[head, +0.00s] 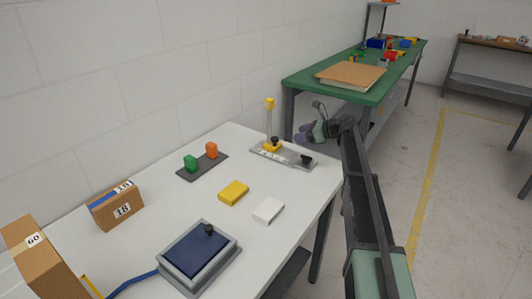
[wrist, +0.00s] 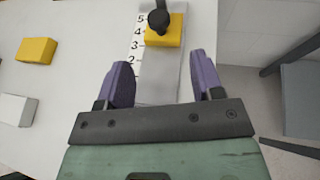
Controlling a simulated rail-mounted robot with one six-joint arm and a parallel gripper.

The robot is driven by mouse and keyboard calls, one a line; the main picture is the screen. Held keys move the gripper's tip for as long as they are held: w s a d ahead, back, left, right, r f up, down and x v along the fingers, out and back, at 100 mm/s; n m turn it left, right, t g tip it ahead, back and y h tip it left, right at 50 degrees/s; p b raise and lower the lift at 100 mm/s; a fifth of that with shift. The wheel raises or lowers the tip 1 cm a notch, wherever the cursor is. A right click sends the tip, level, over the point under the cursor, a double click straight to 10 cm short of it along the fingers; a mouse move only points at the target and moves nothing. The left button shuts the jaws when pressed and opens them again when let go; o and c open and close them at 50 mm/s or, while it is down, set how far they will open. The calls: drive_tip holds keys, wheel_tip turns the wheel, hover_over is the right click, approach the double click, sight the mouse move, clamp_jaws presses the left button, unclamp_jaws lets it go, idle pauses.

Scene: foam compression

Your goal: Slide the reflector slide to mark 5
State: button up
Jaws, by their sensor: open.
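The reflector slide is a yellow block (head: 272,147) with a black knob, on a grey rail (head: 290,156) at the table's far right end. In the wrist view the yellow block (wrist: 165,32) sits beside printed marks 3 to 5, roughly level with 4; the black knob (wrist: 159,20) covers part of it. The rail (wrist: 163,88) runs down between my purple fingers. My gripper (wrist: 163,70) is open and empty, short of the block, with a finger on either side of the rail in the picture. My gripper (head: 312,131) also shows in the head view, beyond the rail.
A yellow post (head: 269,118) rises at the slide. The white table (head: 225,215) also holds a grey base with green and orange blocks (head: 203,165), a yellow block (head: 234,193), a white box (head: 268,210), a blue-topped device (head: 200,255) and cardboard boxes (head: 116,205). A green bench (head: 300,82) stands behind.

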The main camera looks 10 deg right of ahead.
sight(276, 138)
drive_tip(key=shift+r, duration=0.2)
drive_tip(key=shift+a+f, duration=0.1)
drive_tip(key=shift+a, duration=0.1)
drive_tip(key=b+x, duration=0.3)
drive_tip(key=x, duration=0.7)
drive_tip(key=shift+a+b, duration=0.15)
drive_tip(key=shift+b, duration=0.25)
drive_tip(key=shift+c, duration=0.2)
